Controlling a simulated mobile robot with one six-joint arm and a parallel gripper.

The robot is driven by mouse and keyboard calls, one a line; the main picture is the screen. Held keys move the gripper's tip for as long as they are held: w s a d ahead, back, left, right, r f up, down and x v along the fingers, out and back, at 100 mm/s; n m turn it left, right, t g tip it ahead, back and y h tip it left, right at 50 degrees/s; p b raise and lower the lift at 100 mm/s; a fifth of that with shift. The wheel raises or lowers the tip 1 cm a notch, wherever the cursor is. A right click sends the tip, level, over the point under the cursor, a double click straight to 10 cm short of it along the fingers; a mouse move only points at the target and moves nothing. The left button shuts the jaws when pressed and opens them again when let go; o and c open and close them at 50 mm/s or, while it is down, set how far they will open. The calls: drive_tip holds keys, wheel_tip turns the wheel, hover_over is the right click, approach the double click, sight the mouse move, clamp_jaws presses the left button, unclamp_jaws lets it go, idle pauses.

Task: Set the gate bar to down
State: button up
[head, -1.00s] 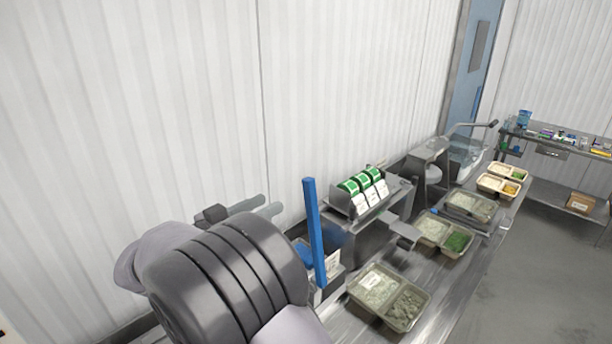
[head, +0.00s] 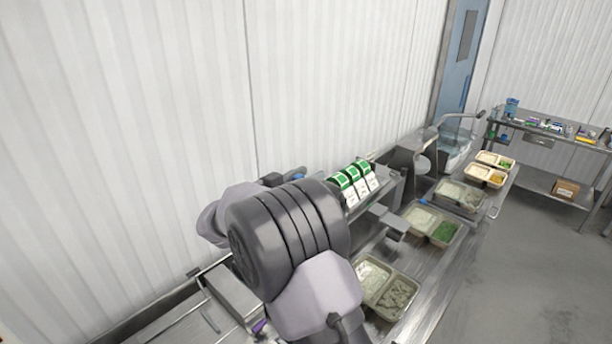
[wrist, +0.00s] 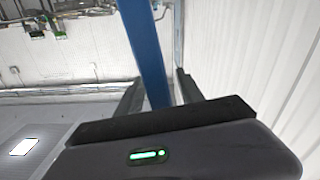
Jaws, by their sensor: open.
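The blue gate bar (wrist: 146,52) runs from the top of the wrist view down between my gripper's two dark fingers. My gripper (wrist: 160,88) is open around the bar, with a finger on either side. Whether either finger touches the bar I cannot tell. In the head view my arm covers the gripper and nearly all of the bar. A small blue patch shows behind the arm there, too small to identify. The bar's lower end is hidden behind the gripper body in the wrist view.
A food tray (head: 414,299) lies on the steel line beside my arm, with more trays farther along. A white panel wall (head: 120,120) runs close behind the line. A side table (head: 548,142) stands at the far right.

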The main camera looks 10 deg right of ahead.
clamp_jaws()
idle(1.3)
